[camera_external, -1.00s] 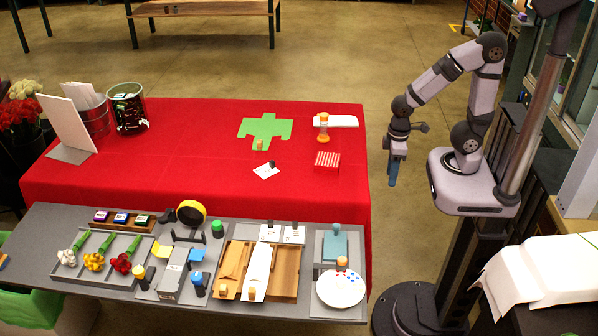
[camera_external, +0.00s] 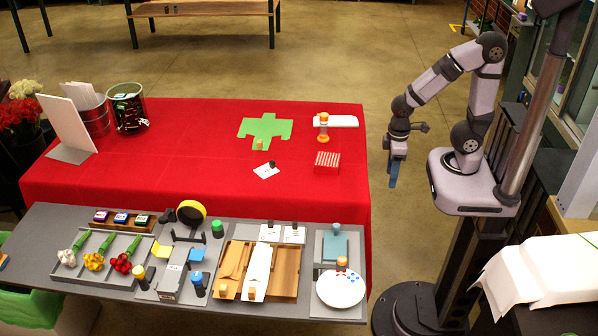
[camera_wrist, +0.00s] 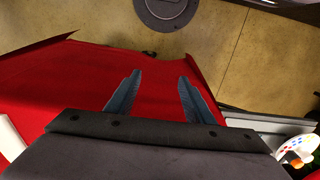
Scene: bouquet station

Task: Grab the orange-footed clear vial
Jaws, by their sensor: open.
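The orange-footed clear vial (camera_external: 323,127) stands upright on the red-covered table near its right end, with orange at its foot and top. It stands at the left end of a white flat piece. My gripper (camera_external: 392,182) hangs off the right edge of the table, to the right of the vial and apart from it, fingers pointing down. In the wrist view my gripper (camera_wrist: 157,82) shows two blue-grey fingers spread apart with nothing between them, over the red cloth. I cannot make out the vial in the wrist view.
A red-and-white striped box (camera_external: 327,162) sits in front of the vial. A green cross-shaped sheet (camera_external: 265,128) lies left of it. The grey bench (camera_external: 40,235) in front is crowded with trays and tools. The red cloth (camera_external: 200,165) is mostly clear in the middle.

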